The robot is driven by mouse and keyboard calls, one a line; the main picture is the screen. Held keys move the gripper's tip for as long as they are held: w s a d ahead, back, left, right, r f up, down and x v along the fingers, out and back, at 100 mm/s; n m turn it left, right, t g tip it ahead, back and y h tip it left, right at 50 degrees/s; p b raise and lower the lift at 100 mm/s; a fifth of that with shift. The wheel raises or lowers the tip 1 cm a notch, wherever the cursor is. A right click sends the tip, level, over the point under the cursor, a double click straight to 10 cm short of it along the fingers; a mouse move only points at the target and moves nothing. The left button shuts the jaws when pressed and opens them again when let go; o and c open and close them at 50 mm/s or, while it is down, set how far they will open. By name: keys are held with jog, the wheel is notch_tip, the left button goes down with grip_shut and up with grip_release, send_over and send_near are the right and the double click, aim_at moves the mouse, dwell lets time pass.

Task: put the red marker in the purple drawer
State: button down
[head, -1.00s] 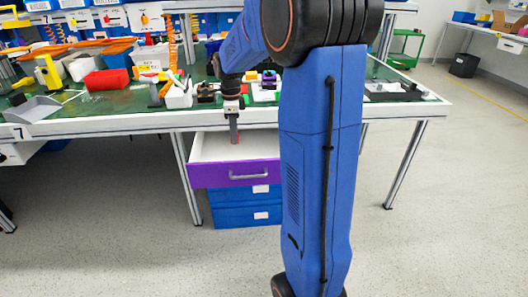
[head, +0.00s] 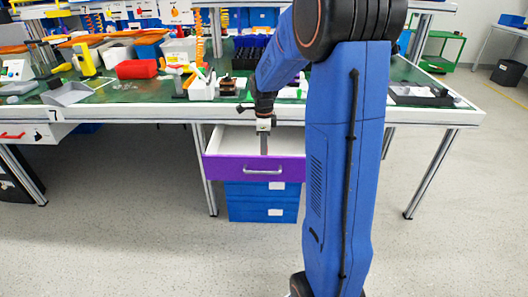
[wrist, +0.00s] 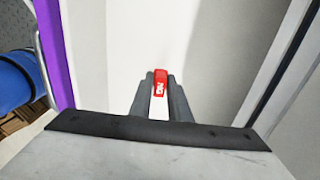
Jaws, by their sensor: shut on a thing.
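The purple drawer (head: 254,168) is pulled open under the workbench, with a white, empty-looking interior. Its purple front also shows at the left of the wrist view (wrist: 52,50). My gripper (head: 264,152) points down over the open drawer, its fingertips close to the top edge of the front panel in the head view. In the wrist view my gripper (wrist: 160,95) is shut on the red marker (wrist: 160,80), a white body with a red end, between the two grey fingers. The marker is not clear in the head view. I cannot tell its exact height above the drawer floor.
Blue drawers (head: 262,200) are below the purple one. The green-topped workbench (head: 130,95) above holds a red bin (head: 137,69), a grey scoop-like tray (head: 68,93) and a white holder (head: 201,88). Table legs stand either side. The floor in front is clear.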

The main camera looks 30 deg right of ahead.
jog(key=shift+f, duration=0.8)
jog(key=shift+f, duration=0.15)
jog(key=c, duration=1.7)
grip_release()
jog(key=shift+o, duration=0.2)
